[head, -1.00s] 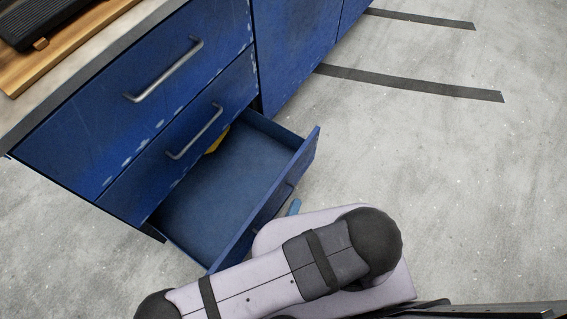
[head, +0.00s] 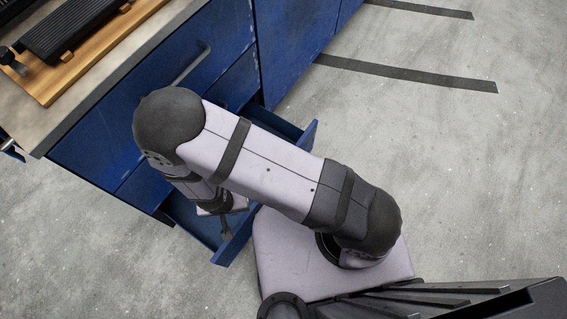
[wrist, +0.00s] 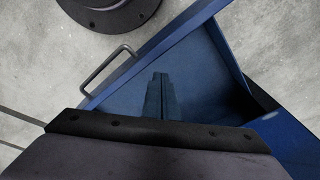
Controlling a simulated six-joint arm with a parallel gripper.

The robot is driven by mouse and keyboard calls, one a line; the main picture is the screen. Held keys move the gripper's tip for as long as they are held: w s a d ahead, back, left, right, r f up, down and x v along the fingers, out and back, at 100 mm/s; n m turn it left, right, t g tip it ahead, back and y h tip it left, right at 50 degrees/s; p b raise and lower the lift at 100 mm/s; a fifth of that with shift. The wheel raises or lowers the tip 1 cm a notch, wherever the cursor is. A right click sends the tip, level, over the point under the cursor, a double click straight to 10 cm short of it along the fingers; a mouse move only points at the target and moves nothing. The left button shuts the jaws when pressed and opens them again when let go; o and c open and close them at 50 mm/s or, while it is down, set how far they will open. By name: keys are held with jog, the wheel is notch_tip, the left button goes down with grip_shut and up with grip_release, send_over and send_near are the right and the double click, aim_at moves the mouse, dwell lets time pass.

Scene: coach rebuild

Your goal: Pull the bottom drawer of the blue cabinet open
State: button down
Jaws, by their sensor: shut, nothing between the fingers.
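The blue cabinet (head: 105,95) has worn paint and metal bar handles, and fills the upper left of the head view. Its bottom drawer (head: 309,136) stands pulled out; my arm covers much of it there. The drawer also shows in the wrist view (wrist: 205,65), with its bar handle (wrist: 98,76) on the outer face. My gripper (wrist: 160,77) is shut and empty, over the drawer's inside, apart from the handle. In the head view the gripper (head: 226,236) shows small and dark near the drawer's front panel, partly hidden by my arm.
A worktop (head: 75,118) on the cabinet carries a wooden board (head: 60,87) with a black ridged object (head: 75,28) on it. Dark stripes (head: 405,73) mark the grey floor (head: 460,170). The floor to the right of the cabinet is clear.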

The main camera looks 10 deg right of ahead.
jog(key=w+a+r+n+g+y+b, duration=0.1)
jog(key=w+a+r+n+g+y, duration=0.2)
jog(key=w, duration=0.4)
jog(key=w+d+r+n+g+h, duration=0.1)
jog(key=w+d+n+h, duration=0.2)
jog(key=w+d, duration=0.4)
jog(key=w+d+r+n+h, duration=0.25)
jog(key=w+d, duration=0.25)
jog(key=d, duration=0.4)
jog(key=shift+n, duration=0.45)
jog(key=shift+s+d+f, duration=0.85)
jog(key=shift+s+f, duration=0.05)
jog(key=shift+f, duration=0.8)
jog(key=shift+s+d+f, duration=0.9)
jog(key=shift+s+f, duration=0.05)
jog(key=shift+f, duration=0.8)
jog(key=shift+s+d+f, duration=0.85)
jog(key=shift+s+f, duration=0.05)
jog(key=shift+f, duration=0.8)
